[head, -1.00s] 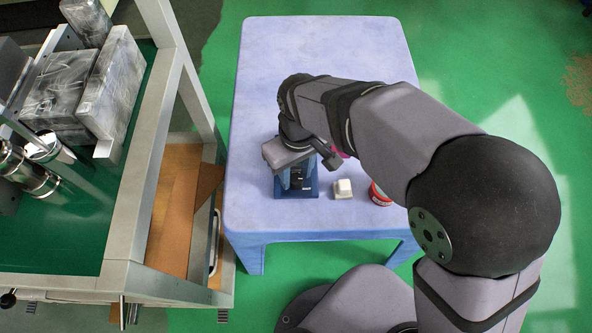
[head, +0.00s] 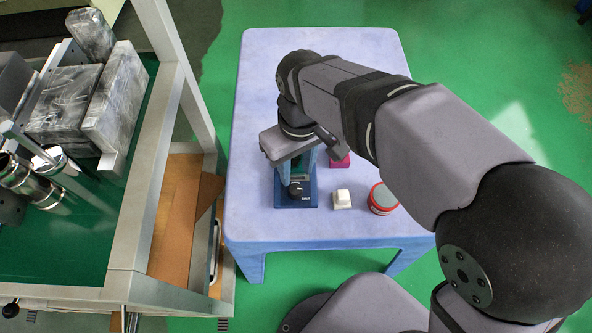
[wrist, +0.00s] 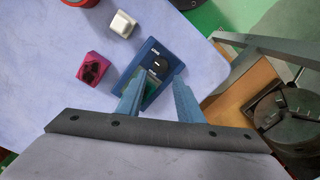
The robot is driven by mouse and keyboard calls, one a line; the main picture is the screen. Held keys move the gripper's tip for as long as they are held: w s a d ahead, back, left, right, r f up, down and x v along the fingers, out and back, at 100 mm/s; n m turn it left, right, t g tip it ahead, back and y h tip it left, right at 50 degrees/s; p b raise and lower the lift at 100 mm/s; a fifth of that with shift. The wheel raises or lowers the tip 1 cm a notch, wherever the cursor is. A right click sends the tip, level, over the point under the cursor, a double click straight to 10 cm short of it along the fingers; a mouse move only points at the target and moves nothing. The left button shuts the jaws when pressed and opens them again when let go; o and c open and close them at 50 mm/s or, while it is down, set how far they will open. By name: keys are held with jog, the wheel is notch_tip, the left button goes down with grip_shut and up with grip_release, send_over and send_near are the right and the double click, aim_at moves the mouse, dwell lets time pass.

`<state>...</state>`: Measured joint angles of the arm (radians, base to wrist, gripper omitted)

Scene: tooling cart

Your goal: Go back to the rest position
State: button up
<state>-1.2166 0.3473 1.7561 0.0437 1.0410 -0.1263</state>
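My gripper (head: 298,170) is above the blue table (head: 258,105), over a dark blue box with a black knob (head: 296,201). In the wrist view its two blue fingers (wrist: 158,88) are spread apart with nothing held between them. The blue box (wrist: 172,46) lies on the table beyond and between the fingertips; the fingers hide part of it.
A white block (head: 342,199) and a red tin (head: 382,199) stand right of the blue box. A magenta block (head: 340,161) is partly hidden behind my gripper. A metal-framed cart (head: 155,165) with wrapped boxes (head: 113,97) stands on the left.

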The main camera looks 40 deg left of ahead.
jog(key=shift+r, duration=0.1)
dwell(0.4)
